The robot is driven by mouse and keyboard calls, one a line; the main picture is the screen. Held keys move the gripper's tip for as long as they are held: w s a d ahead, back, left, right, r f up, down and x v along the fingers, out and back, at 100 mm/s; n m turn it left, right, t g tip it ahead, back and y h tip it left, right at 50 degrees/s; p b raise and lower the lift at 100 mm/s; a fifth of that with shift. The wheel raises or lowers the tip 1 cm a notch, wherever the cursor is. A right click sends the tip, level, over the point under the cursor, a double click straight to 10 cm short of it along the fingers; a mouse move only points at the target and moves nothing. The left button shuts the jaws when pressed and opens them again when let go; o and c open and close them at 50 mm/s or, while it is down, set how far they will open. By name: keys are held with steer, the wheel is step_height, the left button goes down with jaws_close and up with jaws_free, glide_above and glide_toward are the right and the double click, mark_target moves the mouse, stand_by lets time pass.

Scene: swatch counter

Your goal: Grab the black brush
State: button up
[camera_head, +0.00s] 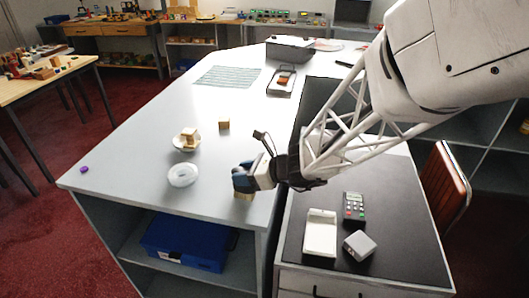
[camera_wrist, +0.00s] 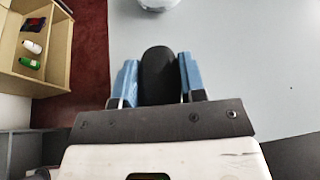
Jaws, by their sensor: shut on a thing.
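The black brush (camera_wrist: 158,68) shows in the wrist view as a dark rounded shape between the two blue fingers of my gripper (camera_wrist: 159,82). My gripper is shut on it. In the head view my gripper (camera_head: 244,179) is low over the near right part of the white counter, close to its front edge. The fingers mostly hide the brush there; a small tan part (camera_head: 243,196) shows just below them. I cannot tell whether the brush touches the counter.
A white ring-shaped dish (camera_head: 183,176) lies left of my gripper. Behind it are a saucer (camera_head: 178,145) with wooden blocks and a lone wooden block (camera_head: 224,124). A purple thing (camera_head: 84,170) lies at the left edge. A card reader (camera_head: 354,207) stands on the dark side cabinet.

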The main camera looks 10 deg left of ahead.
steer(key=shift+r, duration=0.15)
steer(key=shift+r, duration=0.55)
steer(key=shift+s+d+r, duration=0.1)
steer(key=shift+s+r, duration=0.05)
steer(key=shift+r, duration=0.45)
steer(key=shift+s+d+r, duration=0.1)
steer(key=shift+s+r, duration=0.05)
steer(key=shift+r, duration=0.4)
steer(key=s+d+r, duration=0.1)
steer(key=s+d, duration=0.7)
steer(key=s, duration=0.4)
steer(key=shift+s+d+r, duration=0.2)
steer(key=shift+s+d, duration=0.05)
steer(key=shift+d, duration=0.15)
steer(key=shift+a, duration=0.1)
